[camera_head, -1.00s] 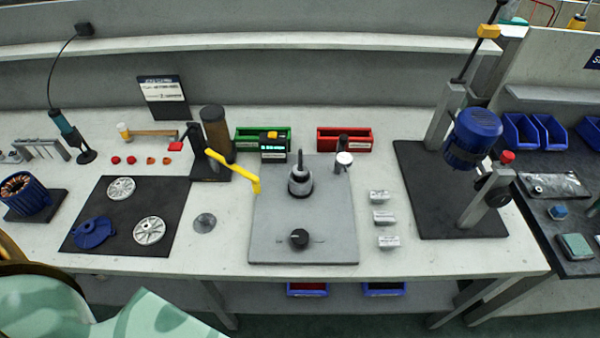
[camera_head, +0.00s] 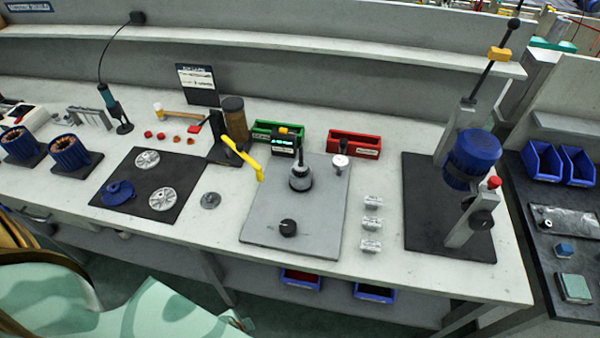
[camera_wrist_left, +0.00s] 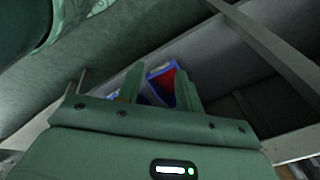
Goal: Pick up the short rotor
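A dark grey cylindrical part with a thin upright shaft (camera_head: 300,178) stands on the grey plate (camera_head: 262,235) in the middle of the bench. It looks like a rotor, but I cannot tell whether it is the short one. My left gripper (camera_wrist_left: 160,78) shows in the left wrist view with its two fingers apart and nothing between them. It is low in front of the bench, away from the upright part. In the head view my left arm is at the bottom left. My right gripper is not in view.
A yellow lever (camera_head: 241,158) is left of the upright part. Green (camera_head: 267,132) and red (camera_head: 354,144) bins stand behind it. A press with a blue motor (camera_head: 472,158) stands right. Several small metal blocks are right of the plate. Blue bins (camera_head: 302,279) sit under the bench.

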